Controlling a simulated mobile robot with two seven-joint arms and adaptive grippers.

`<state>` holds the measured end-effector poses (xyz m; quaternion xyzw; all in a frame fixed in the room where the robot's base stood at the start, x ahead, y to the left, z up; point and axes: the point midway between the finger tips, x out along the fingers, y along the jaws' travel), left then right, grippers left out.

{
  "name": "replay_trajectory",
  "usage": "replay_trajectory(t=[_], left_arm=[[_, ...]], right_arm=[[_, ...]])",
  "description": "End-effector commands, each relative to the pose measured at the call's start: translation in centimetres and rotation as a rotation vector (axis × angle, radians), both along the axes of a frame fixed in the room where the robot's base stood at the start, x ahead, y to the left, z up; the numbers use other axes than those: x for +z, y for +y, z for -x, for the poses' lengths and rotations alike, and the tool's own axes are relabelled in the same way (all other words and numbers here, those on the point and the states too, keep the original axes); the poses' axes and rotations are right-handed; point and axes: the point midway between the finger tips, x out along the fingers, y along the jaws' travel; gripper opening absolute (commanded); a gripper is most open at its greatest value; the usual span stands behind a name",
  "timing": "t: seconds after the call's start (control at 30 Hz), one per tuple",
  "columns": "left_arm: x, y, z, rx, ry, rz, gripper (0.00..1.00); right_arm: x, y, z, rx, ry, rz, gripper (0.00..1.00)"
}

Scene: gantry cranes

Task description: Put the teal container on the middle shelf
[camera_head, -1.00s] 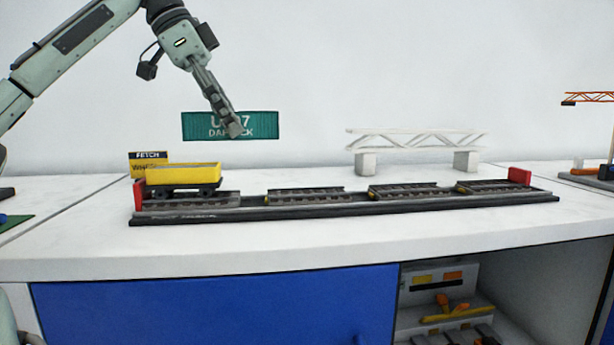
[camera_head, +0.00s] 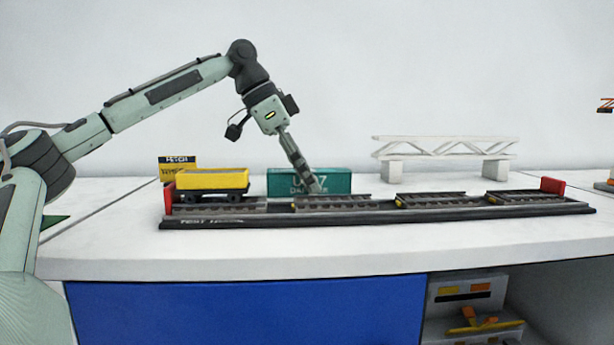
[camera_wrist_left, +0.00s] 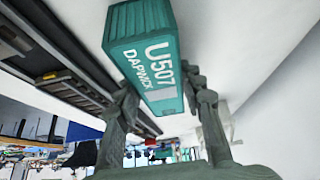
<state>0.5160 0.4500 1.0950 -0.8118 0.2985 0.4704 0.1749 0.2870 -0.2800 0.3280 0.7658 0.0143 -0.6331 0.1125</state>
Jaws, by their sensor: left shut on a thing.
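The teal container (camera_head: 283,180) with white lettering is low behind the track in the head view. Its lower edge is hidden by the track, so I cannot tell whether it touches the table. My left gripper (camera_head: 315,186) is shut on it, near its right part. In the left wrist view the container (camera_wrist_left: 140,22) sits between the two fingers (camera_wrist_left: 160,103), its lettered side facing the camera. No middle shelf can be made out for certain. My right gripper is not in view.
A track board (camera_head: 380,211) with a yellow wagon (camera_head: 213,180) lies in front of the container. A FETCH sign (camera_head: 179,162) stands behind the wagon. A white truss bridge (camera_head: 445,148) stands to the right. Below are a blue cabinet front (camera_head: 250,311) and an open compartment (camera_head: 565,295).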

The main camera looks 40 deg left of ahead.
Motion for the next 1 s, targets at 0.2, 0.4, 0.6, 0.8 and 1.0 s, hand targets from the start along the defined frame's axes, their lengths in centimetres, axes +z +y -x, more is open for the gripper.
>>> replay_trajectory(t=[0.2,0.4,0.6,0.8,1.0], left_arm=[[-0.1,0.0,0.0,0.000,0.000,0.000,0.43],[-0.1,0.0,0.0,0.000,0.000,0.000,0.59],[0.0,0.0,0.0,0.000,0.000,0.000,0.59],[1.6,0.5,0.6,0.000,-0.003,0.000,0.59],[5.3,1.9,2.2,0.002,-0.004,0.000,0.59]], right_arm=[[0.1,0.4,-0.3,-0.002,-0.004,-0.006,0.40],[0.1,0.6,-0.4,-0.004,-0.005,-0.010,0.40],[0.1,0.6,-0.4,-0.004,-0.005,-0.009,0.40],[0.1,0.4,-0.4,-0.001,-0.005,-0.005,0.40],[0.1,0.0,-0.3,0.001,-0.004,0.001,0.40]])
